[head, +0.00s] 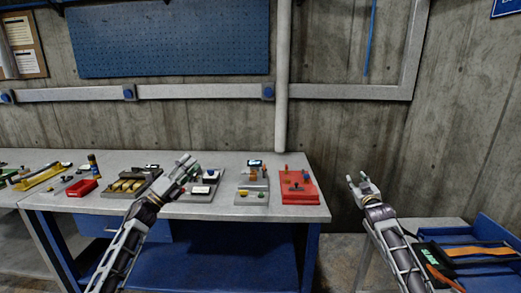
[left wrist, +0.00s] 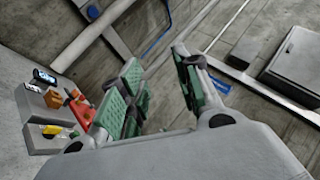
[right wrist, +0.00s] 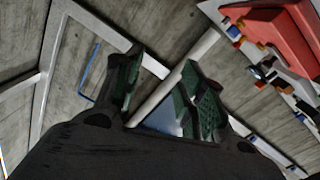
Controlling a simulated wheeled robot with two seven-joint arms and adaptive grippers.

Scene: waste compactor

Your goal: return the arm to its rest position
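My left gripper (head: 184,168) is raised in front of the workbench (head: 222,209), overlapping the trays at its middle in the head view. In the left wrist view its green-padded fingers (left wrist: 157,72) stand apart with nothing between them. My right gripper (head: 361,184) is raised to the right of the workbench, in front of the bare wall. In the right wrist view its fingers (right wrist: 160,72) are also apart, with nothing between them. Both arms reach up from the bottom of the head view.
The bench carries a red tray (head: 300,195), a grey tray (head: 252,197), yellow parts (head: 126,186) and a small red bin (head: 82,188). A blue pegboard (head: 170,40) hangs on the wall.

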